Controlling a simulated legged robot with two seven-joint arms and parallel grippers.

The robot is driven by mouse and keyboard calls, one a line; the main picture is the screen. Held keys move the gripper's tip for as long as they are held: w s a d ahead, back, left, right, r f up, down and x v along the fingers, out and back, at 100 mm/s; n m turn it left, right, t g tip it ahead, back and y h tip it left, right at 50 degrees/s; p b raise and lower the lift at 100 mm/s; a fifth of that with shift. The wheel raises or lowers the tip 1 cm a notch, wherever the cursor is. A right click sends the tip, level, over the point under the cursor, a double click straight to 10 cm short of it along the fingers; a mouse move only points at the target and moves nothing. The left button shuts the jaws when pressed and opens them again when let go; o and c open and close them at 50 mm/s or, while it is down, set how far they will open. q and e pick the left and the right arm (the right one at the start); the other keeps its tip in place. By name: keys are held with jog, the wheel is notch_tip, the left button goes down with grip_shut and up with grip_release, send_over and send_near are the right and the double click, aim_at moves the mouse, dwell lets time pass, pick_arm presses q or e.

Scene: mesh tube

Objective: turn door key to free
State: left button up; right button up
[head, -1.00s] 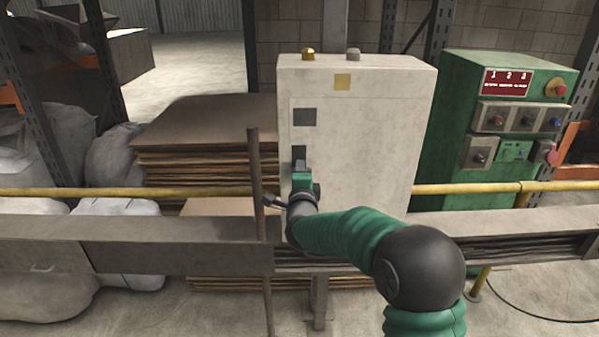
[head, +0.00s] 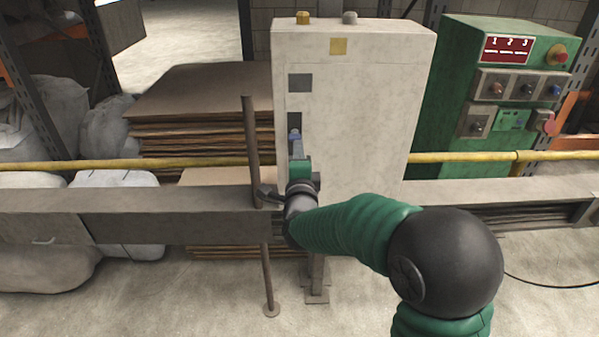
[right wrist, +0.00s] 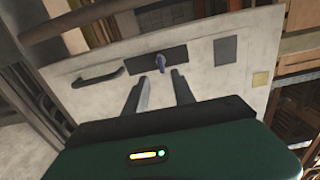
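A pale grey cabinet (head: 365,110) stands upright behind the rail. Its door carries a dark lock plate (head: 294,119) near the left edge, with a small blue key (head: 294,136) in it. In the right wrist view the blue key (right wrist: 161,62) stands out from the dark plate (right wrist: 142,63). My right gripper (right wrist: 161,84) is open, and its two fingers point at the door on either side of the key's line. The key appears beyond the fingertips, with nothing held between them. In the head view my right gripper (head: 297,160) is just below the key. My left gripper is out of view.
A black door handle (right wrist: 98,76) is beside the lock plate. A thin upright post (head: 251,150) stands left of my gripper. A grey rail (head: 130,216) and yellow pipe (head: 90,165) run across. A green control box (head: 455,90) stands right.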

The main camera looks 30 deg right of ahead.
jog(key=v, duration=0.8)
jog(key=shift+s, duration=0.2)
jog(key=shift+f, duration=0.1)
